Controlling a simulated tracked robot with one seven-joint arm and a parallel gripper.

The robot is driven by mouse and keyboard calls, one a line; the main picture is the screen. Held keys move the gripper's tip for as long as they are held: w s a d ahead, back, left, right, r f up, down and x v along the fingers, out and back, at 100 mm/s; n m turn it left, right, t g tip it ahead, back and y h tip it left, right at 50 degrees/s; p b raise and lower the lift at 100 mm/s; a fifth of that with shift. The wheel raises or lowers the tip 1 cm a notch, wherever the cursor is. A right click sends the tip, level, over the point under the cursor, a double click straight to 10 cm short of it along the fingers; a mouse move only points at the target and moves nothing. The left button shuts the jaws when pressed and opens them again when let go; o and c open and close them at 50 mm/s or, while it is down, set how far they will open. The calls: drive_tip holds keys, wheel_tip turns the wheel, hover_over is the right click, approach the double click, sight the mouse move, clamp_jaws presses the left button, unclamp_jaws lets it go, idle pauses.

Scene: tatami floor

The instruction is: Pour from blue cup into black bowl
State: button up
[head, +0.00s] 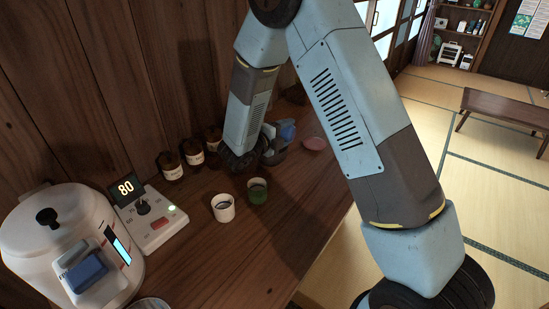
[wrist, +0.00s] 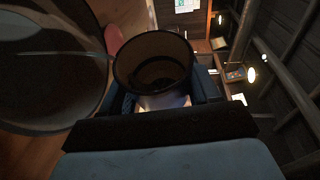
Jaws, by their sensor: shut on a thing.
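My gripper (head: 276,146) is at the back of the wooden counter, shut on the blue cup (head: 287,130). In the wrist view the cup (wrist: 153,48) sits between my fingers (wrist: 168,92), with its mouth showing and a dark inside. Whether anything is in it is hard to tell. A large dark round vessel, which looks like the black bowl (wrist: 45,60), fills the left of the wrist view, beside the cup. I cannot tell whether they touch. In the head view I cannot make out the bowl clearly near my dark wrist.
A white cup (head: 223,208) and a green cup (head: 257,191) stand in front of my gripper. Brown jars (head: 171,165) line the wall. A pink dish (head: 314,144) lies right of the gripper.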

drive_tip(key=shift+a+r+n, duration=0.15)
drive_tip(key=shift+n, duration=0.25)
idle(0.3)
